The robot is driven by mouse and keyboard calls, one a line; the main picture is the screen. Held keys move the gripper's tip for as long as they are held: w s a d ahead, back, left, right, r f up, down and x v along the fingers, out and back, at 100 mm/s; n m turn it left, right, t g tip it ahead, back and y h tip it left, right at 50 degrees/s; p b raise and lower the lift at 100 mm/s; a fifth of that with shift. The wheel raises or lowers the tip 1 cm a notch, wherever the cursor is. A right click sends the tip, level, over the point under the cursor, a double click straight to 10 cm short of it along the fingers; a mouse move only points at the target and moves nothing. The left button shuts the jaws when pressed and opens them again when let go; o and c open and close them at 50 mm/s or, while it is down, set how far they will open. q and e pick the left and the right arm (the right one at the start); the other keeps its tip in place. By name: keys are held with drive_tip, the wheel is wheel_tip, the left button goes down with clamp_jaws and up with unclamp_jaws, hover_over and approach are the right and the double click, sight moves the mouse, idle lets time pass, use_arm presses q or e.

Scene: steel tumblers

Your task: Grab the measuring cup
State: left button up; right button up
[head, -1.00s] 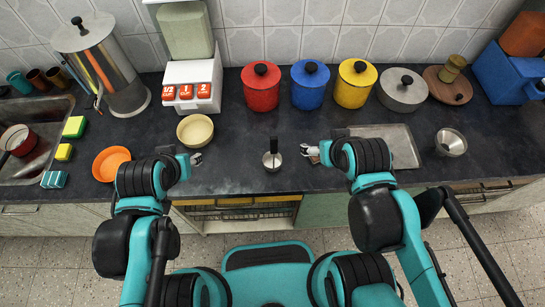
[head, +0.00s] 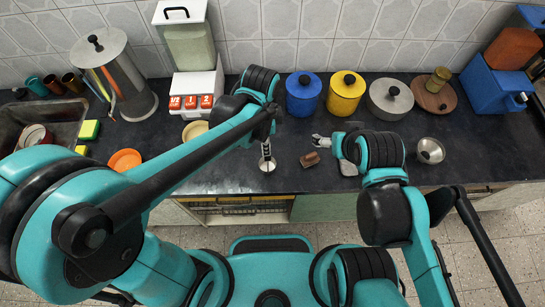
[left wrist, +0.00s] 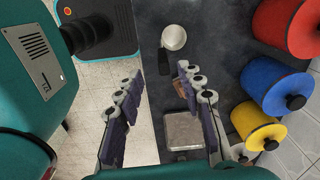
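The measuring cup (head: 267,166) is a small steel cup on the dark counter, partly covered by my left gripper in the head view. In the left wrist view the cup (left wrist: 174,37) shows whole, with its black handle (left wrist: 165,62) pointing toward my fingers. My left gripper (left wrist: 160,80) is open and empty, its fingertips apart on either side and short of the cup. In the head view the left gripper (head: 266,148) hangs over the cup. My right gripper (head: 321,142) is over the counter to the right; its finger opening is too small to judge.
A brown block (head: 310,159) lies on the counter right of the cup. Blue (head: 304,96), yellow (head: 344,98) and grey (head: 389,100) canisters stand behind. The red canister (left wrist: 290,25) shows in the wrist view. An orange bowl (head: 125,160) is at left, a steel funnel-like vessel (head: 430,151) at right.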

use_arm(q)
drive_tip(key=shift+d+f+m, duration=0.2)
drive_tip(key=shift+d+m, duration=0.1)
drive_tip(key=shift+d, duration=0.05)
drive_tip(key=f, duration=0.2)
drive_tip(key=f+b, duration=0.1)
drive_tip(key=f, duration=0.2)
drive_tip(key=f+b, duration=0.1)
drive_tip(key=f, duration=0.1)
drive_tip(key=shift+w+f, duration=0.3)
drive_tip(key=shift+f, duration=0.05)
clamp_jaws()
